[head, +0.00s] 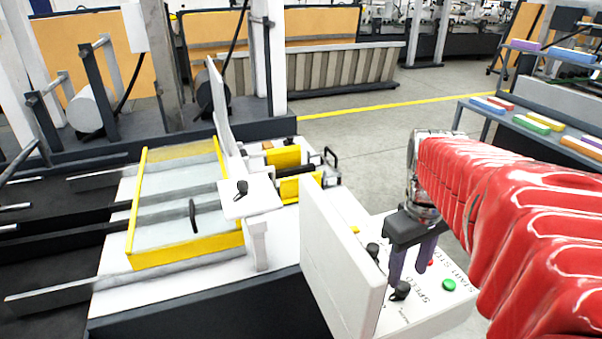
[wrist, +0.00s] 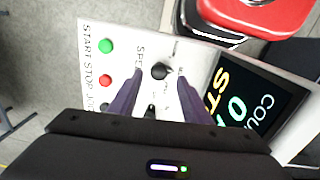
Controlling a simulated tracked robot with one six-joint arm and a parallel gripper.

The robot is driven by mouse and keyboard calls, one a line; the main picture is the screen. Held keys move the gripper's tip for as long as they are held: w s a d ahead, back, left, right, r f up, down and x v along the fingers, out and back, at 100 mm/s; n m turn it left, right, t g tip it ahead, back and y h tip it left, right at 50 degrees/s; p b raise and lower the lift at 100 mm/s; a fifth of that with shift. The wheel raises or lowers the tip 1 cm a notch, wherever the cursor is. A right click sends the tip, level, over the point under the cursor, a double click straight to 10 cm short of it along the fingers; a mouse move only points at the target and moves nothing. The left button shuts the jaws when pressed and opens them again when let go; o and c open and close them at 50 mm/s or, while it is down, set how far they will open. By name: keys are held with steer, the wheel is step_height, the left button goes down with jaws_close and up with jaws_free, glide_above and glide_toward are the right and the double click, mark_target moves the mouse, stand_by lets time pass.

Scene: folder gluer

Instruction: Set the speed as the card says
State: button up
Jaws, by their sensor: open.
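The speed knob (wrist: 159,71) is a black dial with a pale pointer mark on a white control panel (head: 425,315), beside the printed word SPEED. In the head view I take the dark knob (head: 402,290) by the same word to be it. My gripper (head: 409,275) is open and points down at the panel. In the wrist view its two purple fingers stand on either side of the speed knob with gaps; whether they have reached its height I cannot tell. The small scale marks are too blurred to read. I cannot make out a card with a speed on it.
The panel also has a green button (wrist: 107,46), a red button (wrist: 105,80) and a second black knob (wrist: 151,108), partly hidden. A dark screen (wrist: 252,98) with partly visible text adjoins it. A yellow-framed machine bed (head: 185,215) lies left.

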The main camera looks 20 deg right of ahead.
mark_target(404, 286)
steer(key=shift+d+f, duration=0.15)
steer(key=shift+f, duration=2.2)
steer(key=shift+c, duration=0.5)
